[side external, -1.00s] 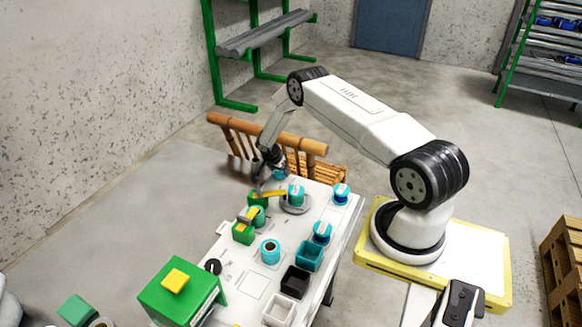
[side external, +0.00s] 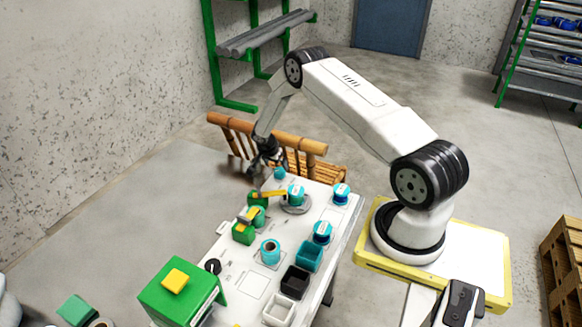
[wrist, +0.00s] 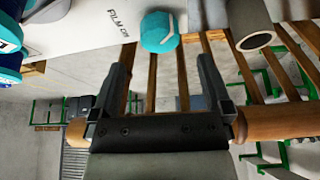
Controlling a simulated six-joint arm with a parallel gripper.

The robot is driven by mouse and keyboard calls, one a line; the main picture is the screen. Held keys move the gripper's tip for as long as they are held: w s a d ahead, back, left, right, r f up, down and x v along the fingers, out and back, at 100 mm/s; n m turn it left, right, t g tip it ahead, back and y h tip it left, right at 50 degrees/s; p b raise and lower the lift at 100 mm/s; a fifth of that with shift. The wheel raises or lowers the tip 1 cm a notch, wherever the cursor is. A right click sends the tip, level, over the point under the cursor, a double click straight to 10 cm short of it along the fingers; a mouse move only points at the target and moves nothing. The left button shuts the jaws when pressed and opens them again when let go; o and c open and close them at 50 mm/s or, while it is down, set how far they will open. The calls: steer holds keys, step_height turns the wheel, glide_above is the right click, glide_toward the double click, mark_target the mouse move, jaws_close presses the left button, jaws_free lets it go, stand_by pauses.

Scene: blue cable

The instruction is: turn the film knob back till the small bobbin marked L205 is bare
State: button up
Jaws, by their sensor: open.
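The film knob is a teal round cap with a pale pointer line (wrist: 158,33), beside the printed words "FILM ON" in the wrist view. It shows at the far end of the white table in the side view (side external: 279,174). My gripper (side external: 267,163) is just above and left of it there. In the wrist view my gripper (wrist: 165,65) is open and empty, with the knob beyond its fingertips and apart from them. A teal bobbin with a white label (side external: 296,192) stands on a grey round plate. The marking L205 is not readable on any bobbin.
More teal bobbins stand on the table, one at the far right (side external: 341,193) and one nearer (side external: 322,232). Green blocks with yellow arms (side external: 244,232) stand at its left. A slatted wooden bench (side external: 310,155) is close behind the table, below my gripper.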

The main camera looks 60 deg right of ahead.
mark_target(280, 170)
steer(key=shift+v, duration=1.5)
steer(key=shift+d, duration=0.1)
steer(key=shift+d+f, duration=0.15)
steer(key=shift+f, duration=0.1)
steer(key=shift+x, duration=3.7)
